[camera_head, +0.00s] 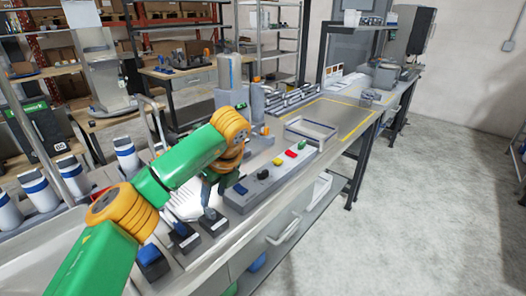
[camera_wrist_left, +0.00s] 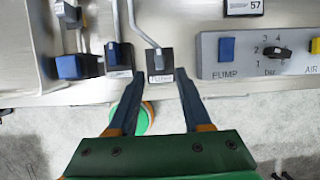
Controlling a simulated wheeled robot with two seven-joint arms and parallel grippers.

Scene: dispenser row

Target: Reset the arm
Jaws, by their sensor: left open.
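My left arm, green with orange joints, reaches from the lower left across the bench in the head view. Its gripper (camera_head: 210,196) hangs over the bench's front edge, left of the control panel, partly hidden by the arm. In the left wrist view the gripper (camera_wrist_left: 160,100) has its two dark fingers apart, with nothing held between them. Beyond the fingertips is a dispenser base (camera_wrist_left: 160,78) with a grey lever; I cannot tell whether they touch it. My right gripper is in neither view.
The control panel (camera_head: 268,176) has a blue PUMP button (camera_wrist_left: 226,49), a black dial (camera_wrist_left: 274,53) and a yellow button. More lever bases (camera_head: 152,262) and white bottles (camera_head: 38,193) stand left. A tray (camera_head: 311,130) sits farther right. Open floor (camera_head: 410,220) lies in front.

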